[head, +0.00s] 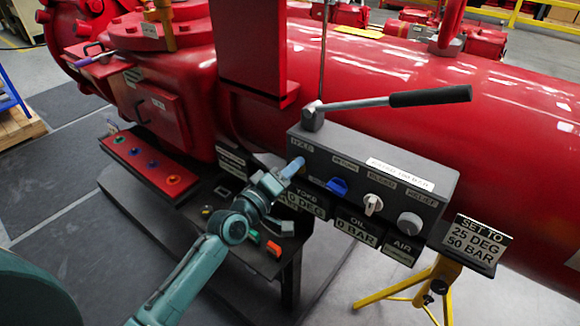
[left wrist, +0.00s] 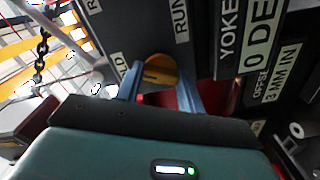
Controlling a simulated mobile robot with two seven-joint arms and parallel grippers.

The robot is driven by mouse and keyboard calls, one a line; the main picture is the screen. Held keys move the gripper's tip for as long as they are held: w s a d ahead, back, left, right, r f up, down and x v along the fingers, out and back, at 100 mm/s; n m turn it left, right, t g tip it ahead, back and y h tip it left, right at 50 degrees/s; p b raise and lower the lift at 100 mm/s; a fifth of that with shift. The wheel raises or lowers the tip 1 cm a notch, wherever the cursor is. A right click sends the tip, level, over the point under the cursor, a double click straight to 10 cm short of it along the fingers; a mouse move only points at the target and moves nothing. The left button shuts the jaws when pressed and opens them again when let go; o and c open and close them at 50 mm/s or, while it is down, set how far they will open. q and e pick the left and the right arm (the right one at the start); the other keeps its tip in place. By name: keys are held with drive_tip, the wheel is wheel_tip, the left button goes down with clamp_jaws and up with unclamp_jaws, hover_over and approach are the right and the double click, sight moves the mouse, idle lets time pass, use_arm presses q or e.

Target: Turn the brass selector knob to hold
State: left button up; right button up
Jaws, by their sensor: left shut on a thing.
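The brass selector knob (left wrist: 160,70) shows in the left wrist view as a round gold knob with a dark line across it. My left gripper (left wrist: 160,90) has one blue-grey finger on each side of it and is shut on it. A partly covered label ending in "LD" is beside the left finger, and a "RUN" label is above right. In the head view my left gripper (head: 292,168) reaches the left end of the dark control box (head: 425,178), below the "HOLD" label; the brass knob is hidden there. My right gripper is not in view.
The box also carries a blue knob (head: 337,186), a white knob (head: 373,204) and a grey knob (head: 410,224). A black-gripped lever (head: 430,96) crosses above it. A "SET TO" sign (head: 477,241) on a yellow stand (head: 437,285) is at right. Red pipework stands behind.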

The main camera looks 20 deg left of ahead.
use_arm(q)
drive_tip(key=n, duration=0.4)
drive_tip(key=shift+n+p, duration=0.3)
drive_tip(key=shift+p, duration=0.1)
idle(0.4)
drive_tip(key=o, duration=1)
drive_tip(key=b+v, duration=0.1)
drive_tip(key=v, duration=1.2)
drive_tip(key=shift+b, duration=0.3)
drive_tip(key=shift+s, duration=0.15)
